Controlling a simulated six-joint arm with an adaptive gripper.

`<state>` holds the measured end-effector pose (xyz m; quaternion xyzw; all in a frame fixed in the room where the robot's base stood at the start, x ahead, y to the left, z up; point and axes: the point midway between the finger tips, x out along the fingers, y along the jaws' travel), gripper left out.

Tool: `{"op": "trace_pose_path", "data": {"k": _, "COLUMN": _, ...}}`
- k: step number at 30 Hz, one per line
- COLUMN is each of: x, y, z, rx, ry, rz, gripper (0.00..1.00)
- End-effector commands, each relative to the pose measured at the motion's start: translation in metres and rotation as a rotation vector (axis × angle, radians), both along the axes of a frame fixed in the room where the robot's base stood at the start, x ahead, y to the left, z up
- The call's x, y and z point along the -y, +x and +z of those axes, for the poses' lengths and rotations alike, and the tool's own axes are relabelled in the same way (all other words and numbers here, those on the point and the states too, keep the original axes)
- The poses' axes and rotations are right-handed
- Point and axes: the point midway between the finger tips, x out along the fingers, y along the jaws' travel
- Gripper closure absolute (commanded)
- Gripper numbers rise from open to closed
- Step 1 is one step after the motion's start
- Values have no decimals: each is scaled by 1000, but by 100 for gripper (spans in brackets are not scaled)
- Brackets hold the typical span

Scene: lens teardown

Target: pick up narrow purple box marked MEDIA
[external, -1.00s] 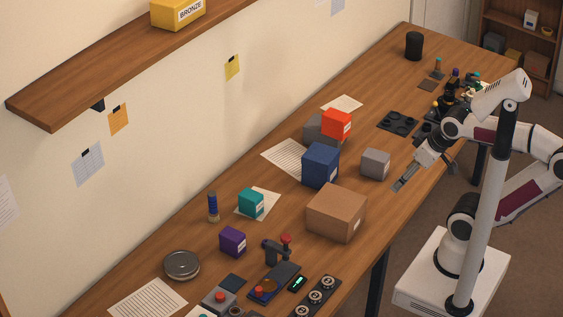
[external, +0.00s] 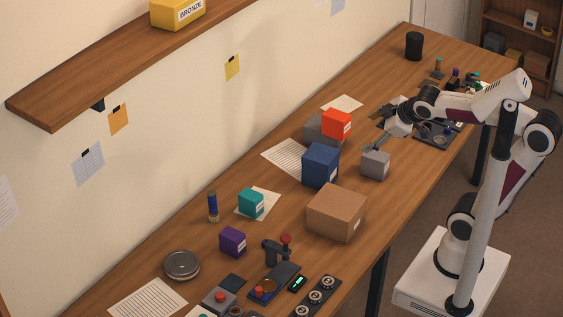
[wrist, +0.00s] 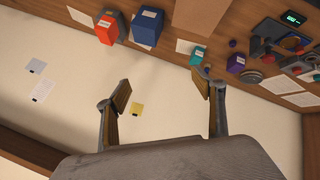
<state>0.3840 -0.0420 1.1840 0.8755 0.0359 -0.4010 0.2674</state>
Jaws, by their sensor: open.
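The small purple box (external: 231,243) stands on the table at the lower left of the external view, between the round metal tin and the red-topped tool. A pale label shows on its side, too small to read. It also shows in the wrist view (wrist: 236,63) at the upper right, past the right finger. My gripper (external: 374,146) is well away from it, farther up the table, above and behind the small grey box (external: 375,166). In the wrist view my gripper (wrist: 160,88) has its fingers spread apart with nothing between them.
A brown carton (external: 336,214), a blue box (external: 320,166) and a red box (external: 336,123) stand between my gripper and the purple box's end. A teal box (external: 250,203) and blue cylinder (external: 213,207) are near it. The shelf (external: 120,75) overhangs at upper left.

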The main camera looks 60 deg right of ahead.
Motion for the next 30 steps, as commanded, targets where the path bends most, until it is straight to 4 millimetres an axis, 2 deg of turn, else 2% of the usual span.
{"op": "trace_pose_path", "data": {"k": 3, "x": 5, "y": 36, "z": 15, "rx": 41, "ry": -110, "rz": 88, "gripper": 32}}
{"op": "trace_pose_path", "data": {"k": 14, "x": 3, "y": 142, "z": 56, "rx": 164, "ry": -460, "rz": 379, "gripper": 32}}
{"op": "trace_pose_path", "data": {"k": 24, "x": -19, "y": 232, "z": 76, "rx": 273, "ry": -789, "rz": 666, "gripper": 32}}
{"op": "trace_pose_path", "data": {"k": 30, "x": -41, "y": 279, "z": 76, "rx": 338, "ry": -977, "rz": 839, "gripper": 32}}
